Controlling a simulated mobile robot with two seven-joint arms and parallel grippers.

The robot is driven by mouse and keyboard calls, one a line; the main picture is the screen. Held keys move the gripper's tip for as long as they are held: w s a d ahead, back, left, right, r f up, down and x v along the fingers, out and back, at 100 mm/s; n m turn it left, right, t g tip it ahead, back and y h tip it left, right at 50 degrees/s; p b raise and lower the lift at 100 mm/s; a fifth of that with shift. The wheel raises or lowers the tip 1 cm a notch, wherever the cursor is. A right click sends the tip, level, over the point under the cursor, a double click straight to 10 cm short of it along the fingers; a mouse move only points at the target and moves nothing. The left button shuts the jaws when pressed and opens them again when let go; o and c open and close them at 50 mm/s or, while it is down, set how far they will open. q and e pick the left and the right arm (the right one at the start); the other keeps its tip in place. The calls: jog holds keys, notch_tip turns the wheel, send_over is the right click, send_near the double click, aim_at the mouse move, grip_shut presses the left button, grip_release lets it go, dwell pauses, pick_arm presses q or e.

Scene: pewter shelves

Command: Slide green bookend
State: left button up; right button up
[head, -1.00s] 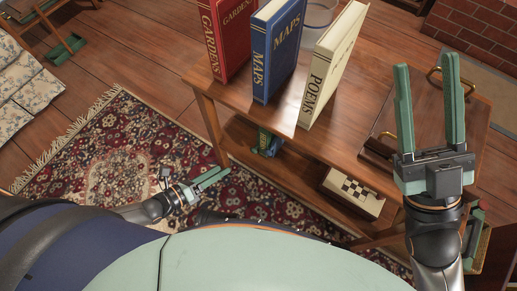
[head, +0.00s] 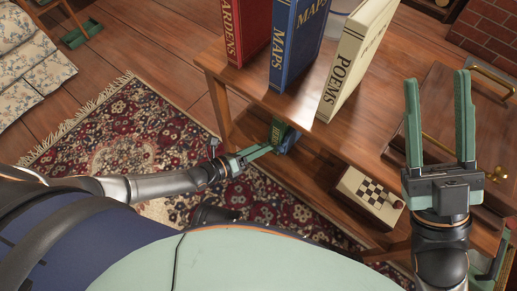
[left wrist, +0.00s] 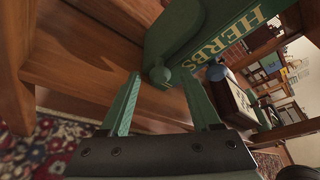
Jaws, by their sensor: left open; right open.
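A green piece lettered HERBS (head: 279,130) stands on the lower shelf of the wooden unit. In the left wrist view the green HERBS piece (left wrist: 205,38) fills the upper middle, with a darker rounded green part (left wrist: 160,74) at its lower end. I cannot tell whether that part is a separate bookend. My left gripper (head: 266,150) is at the shelf's front, close to this green piece. In the left wrist view its open fingers (left wrist: 162,88) point at the rounded part, with nothing held. My right gripper (head: 437,82) is open and empty, raised at the right.
Red (head: 246,30), blue (head: 297,45) and cream POEMS (head: 352,65) books stand on the top board (head: 245,90). A checkerboard box (head: 370,198) lies on the lower shelf to the right. A wooden cabinet with brass handles is beyond my right gripper. A patterned rug (head: 130,140) covers the floor.

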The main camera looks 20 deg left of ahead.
pick_arm(q)
grip_shut()
dwell(0.5)
dwell(0.9)
